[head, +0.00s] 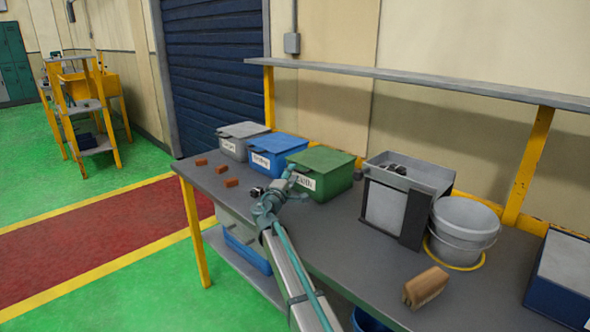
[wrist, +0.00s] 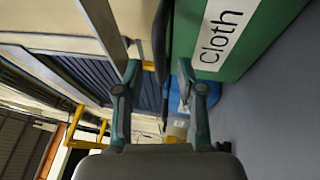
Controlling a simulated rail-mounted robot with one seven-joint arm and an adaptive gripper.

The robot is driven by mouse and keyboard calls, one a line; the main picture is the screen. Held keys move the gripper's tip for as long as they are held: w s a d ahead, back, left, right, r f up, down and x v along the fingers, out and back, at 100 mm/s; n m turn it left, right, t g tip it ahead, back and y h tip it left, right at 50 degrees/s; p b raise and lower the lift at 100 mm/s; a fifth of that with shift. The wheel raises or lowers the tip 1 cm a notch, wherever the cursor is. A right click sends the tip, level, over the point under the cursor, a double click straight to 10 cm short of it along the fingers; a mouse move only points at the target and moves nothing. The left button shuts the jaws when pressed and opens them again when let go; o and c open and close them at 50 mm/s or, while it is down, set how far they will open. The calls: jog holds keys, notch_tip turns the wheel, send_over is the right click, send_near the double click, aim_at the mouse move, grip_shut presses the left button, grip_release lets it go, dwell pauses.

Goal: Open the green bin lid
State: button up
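The green bin (head: 335,184) stands on the workbench with its green lid (head: 320,158) lying closed on top. Its white label reads "Cloth" in the wrist view, where the bin's green front (wrist: 262,50) fills the upper right. My gripper (head: 289,175) is at the bin's front left corner, close to the lid's front edge. In the wrist view my gripper (wrist: 158,72) has its two fingers apart, with a dark edge, seemingly the lid's lip (wrist: 166,40), showing between them. I cannot tell whether either finger touches it. My gripper holds nothing that I can see.
A blue bin (head: 275,158) and a grey bin (head: 236,146) stand to the left on the workbench (head: 345,238). A grey box (head: 405,190) and a white bucket (head: 464,230) stand to the right. A brush (head: 426,287) lies in front. A shelf (head: 420,82) runs above.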

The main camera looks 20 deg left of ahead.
jog(key=shift+w+r, duration=0.15)
jog(key=shift+w, duration=0.65)
jog(key=shift+w+r, duration=0.15)
jog(key=shift+w, duration=0.6)
grip_shut()
